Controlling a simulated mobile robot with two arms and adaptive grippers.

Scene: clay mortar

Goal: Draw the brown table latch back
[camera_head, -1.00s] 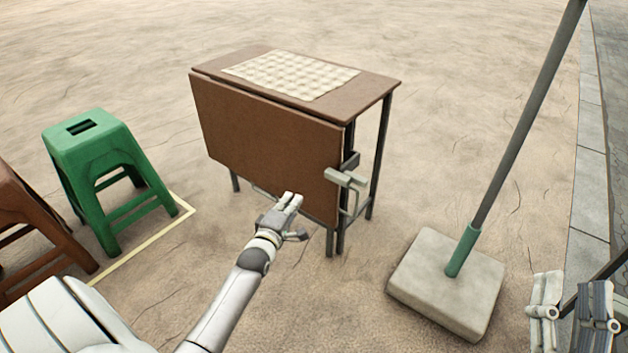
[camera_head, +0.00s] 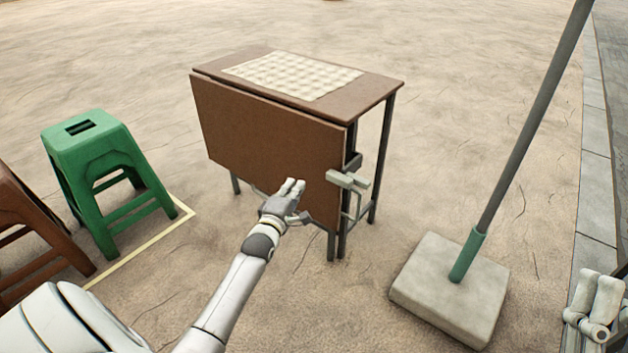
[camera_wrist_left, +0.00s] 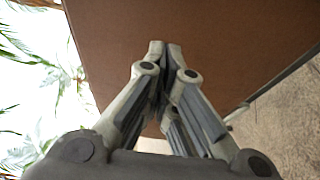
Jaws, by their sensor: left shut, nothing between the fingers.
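The brown table (camera_head: 265,130) stands upright on the ground, with its large front leaf hanging down. A pale grey latch (camera_head: 348,181) sits at the right edge of that leaf, beside the dark legs. My left gripper (camera_head: 292,184) is in front of the leaf, to the left of the latch and apart from it. In the left wrist view my left gripper (camera_wrist_left: 165,48) has its fingertips together with nothing between them, and the brown leaf (camera_wrist_left: 225,40) fills the view behind them. My right gripper (camera_head: 597,297) shows only partly at the lower right edge.
A green stool (camera_head: 92,145) and a brown stool (camera_head: 25,215) stand at the left. A pole (camera_head: 520,150) on a pale block base (camera_head: 440,292) stands at the right. A checked cloth (camera_head: 290,75) lies on the tabletop. Sandy ground between is clear.

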